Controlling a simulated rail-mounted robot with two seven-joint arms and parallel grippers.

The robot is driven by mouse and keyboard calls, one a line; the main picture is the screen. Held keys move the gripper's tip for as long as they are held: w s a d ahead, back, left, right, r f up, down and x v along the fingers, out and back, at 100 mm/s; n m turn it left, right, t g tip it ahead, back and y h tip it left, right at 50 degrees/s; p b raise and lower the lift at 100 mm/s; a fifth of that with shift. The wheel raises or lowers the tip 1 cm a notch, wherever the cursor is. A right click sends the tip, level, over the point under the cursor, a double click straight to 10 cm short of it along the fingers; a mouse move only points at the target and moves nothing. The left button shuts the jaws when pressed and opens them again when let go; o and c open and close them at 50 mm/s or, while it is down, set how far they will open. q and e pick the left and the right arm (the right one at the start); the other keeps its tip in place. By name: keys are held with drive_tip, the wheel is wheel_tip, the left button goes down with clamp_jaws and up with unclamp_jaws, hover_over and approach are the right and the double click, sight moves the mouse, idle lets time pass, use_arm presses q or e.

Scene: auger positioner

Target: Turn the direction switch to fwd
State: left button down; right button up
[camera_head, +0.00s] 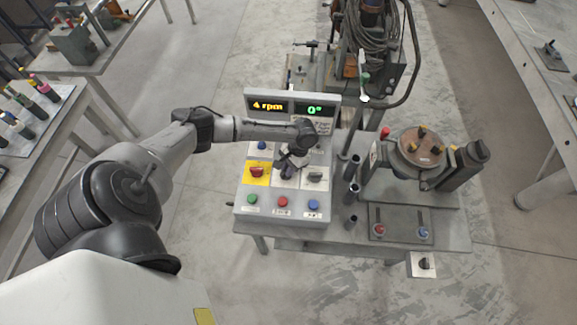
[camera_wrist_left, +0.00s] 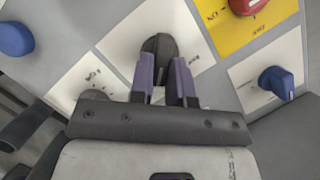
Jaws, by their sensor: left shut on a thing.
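A grey control panel (camera_head: 240,206) with several knobs and buttons stands ahead in the head view. My left gripper (camera_head: 289,170) reaches down over its middle. In the left wrist view its two purple fingers (camera_wrist_left: 168,85) stand either side of a black switch knob (camera_wrist_left: 160,45) on a white label plate, shut on it. The fingers and wrist hide most of this knob in the head view. The plate's lettering is too small or covered to read, so I cannot confirm its marked position. My right gripper is not in view.
A red switch on a yellow plate (camera_head: 256,172) is left of the gripper, another black switch (camera_head: 316,178) right. Green, red and blue buttons line the panel's front. The display (camera_head: 292,107) reads 4 rpm and 0°. A round turntable (camera_head: 421,147) stands to the right.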

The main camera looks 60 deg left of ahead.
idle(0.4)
use_arm(q)
drive_tip(key=c, duration=1.1)
unclamp_jaws()
drive_tip(key=v, duration=1.4)
drive_tip(key=shift+s, duration=0.15)
drive_tip(key=shift+m, duration=0.3)
